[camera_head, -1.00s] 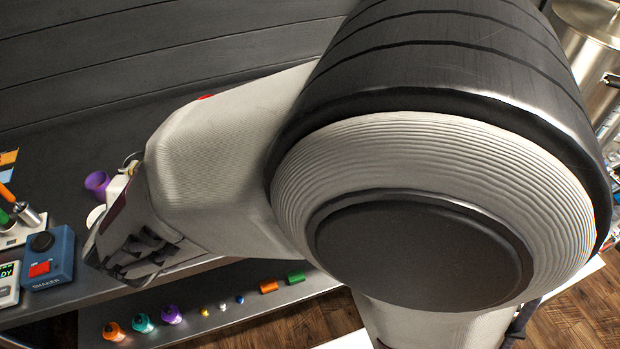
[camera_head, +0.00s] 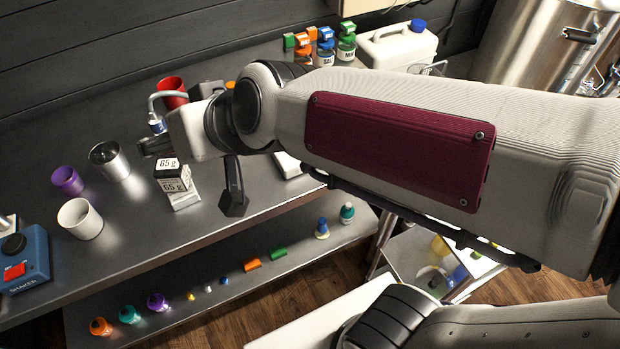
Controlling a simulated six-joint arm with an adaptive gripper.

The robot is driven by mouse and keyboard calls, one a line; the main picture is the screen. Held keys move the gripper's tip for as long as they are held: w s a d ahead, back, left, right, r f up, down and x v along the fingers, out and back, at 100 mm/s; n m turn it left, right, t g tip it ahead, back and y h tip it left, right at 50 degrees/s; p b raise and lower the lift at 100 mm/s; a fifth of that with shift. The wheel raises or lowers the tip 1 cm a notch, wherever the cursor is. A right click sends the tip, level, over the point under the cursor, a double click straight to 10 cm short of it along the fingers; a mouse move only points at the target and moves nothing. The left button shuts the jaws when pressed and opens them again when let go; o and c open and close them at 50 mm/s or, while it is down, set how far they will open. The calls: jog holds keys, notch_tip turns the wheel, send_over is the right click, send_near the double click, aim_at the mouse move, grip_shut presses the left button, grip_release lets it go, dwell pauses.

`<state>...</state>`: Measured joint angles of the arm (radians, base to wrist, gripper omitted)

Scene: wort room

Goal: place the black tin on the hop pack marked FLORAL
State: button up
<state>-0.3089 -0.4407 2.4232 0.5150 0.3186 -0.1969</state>
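The dark end of my gripper (camera_head: 155,147) shows in part at the left end of my arm, just above and left of the black block in the picture.
A steel cup (camera_head: 109,161), a purple cup (camera_head: 67,180), a white cup (camera_head: 80,219) and a red cup (camera_head: 172,92) stand around. A blue shaker (camera_head: 22,262) is at the left. Bottles (camera_head: 346,42) and a white canister (camera_head: 398,46) stand behind. A lower shelf (camera_head: 180,310) holds small items.

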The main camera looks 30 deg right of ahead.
jog(key=s+d+f+m+g+h, duration=0.1)
jog(key=s+d+f+g+h, duration=0.2)
jog(key=s+d, duration=1.1)
jog(key=shift+d+f+h, duration=0.9)
jog(key=shift+d+h, duration=0.1)
